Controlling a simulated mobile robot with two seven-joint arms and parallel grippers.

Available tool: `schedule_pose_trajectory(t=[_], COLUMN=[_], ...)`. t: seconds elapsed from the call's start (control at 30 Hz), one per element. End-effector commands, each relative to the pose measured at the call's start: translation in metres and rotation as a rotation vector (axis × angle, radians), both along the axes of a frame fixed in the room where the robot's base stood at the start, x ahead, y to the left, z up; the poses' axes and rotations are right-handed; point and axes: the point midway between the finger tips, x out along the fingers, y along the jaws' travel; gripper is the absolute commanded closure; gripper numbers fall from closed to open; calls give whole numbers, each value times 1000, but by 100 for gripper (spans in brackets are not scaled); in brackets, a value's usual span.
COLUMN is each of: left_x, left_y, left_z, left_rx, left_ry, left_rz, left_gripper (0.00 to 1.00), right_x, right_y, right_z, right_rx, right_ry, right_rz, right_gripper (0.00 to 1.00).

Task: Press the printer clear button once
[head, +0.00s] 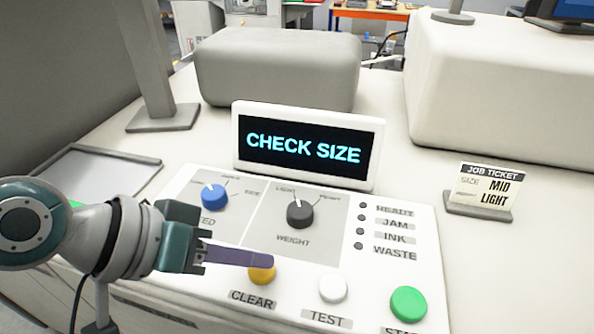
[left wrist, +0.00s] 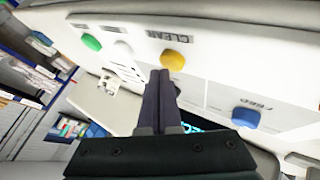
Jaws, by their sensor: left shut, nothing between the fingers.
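The yellow clear button (head: 262,274) sits at the front of the white control panel, above the label CLEAR. My left gripper (head: 268,259) is shut and empty, its purple fingers reaching in from the left. In the head view the fingertips overlap the button's upper edge. In the left wrist view the clear button (left wrist: 173,60) lies just beyond the left fingertips (left wrist: 160,74), and I cannot tell whether they touch. The display (head: 303,147) reads CHECK SIZE. My right gripper is not in view.
A white TEST button (head: 333,288) and a green button (head: 408,303) lie right of the clear button. A blue knob (head: 214,197) and a dark WEIGHT knob (head: 300,214) stand behind. A job ticket (head: 485,186) reading MID, LIGHT stands at right.

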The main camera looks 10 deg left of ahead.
Motion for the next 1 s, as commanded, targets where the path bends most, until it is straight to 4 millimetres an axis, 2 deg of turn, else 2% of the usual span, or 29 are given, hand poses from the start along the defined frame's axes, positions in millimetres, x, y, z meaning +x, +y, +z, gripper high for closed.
schedule_pose_trajectory(t=[1.0], left_x=[0], left_y=[0], left_z=[-7], left_rx=[0], left_ry=[1], left_rz=[-1], left_gripper=[100], right_x=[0], right_y=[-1], right_z=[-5], right_rx=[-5], right_ry=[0], right_rz=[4], right_gripper=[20])
